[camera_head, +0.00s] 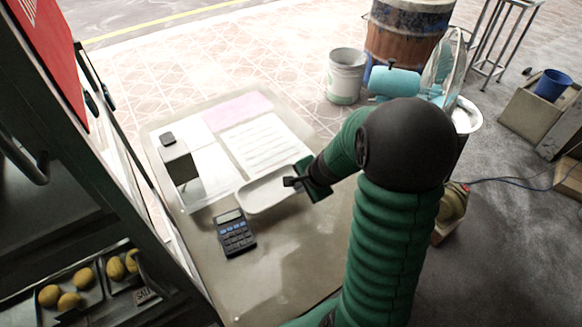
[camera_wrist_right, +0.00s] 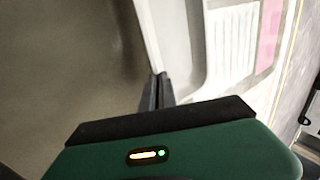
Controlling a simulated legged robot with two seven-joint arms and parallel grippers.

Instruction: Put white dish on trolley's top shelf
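The white dish (camera_head: 262,194) is a shallow oblong tray on or just above the table, beside the papers; I cannot tell whether it touches the surface. My right gripper (camera_head: 290,182) is at the dish's right end. In the right wrist view, the fingers (camera_wrist_right: 157,92) are close together on the rim of the dish (camera_wrist_right: 178,45), and they look shut on it. My left gripper is not in view. I cannot make out a trolley for certain in either view.
The table (camera_head: 285,270) holds a calculator (camera_head: 235,232), printed papers (camera_head: 262,142) and a small box (camera_head: 178,162). A dark rack with yellow fruit (camera_head: 70,300) stands at left. A white bucket (camera_head: 345,76) and a wooden barrel (camera_head: 405,35) stand behind. The table's front is clear.

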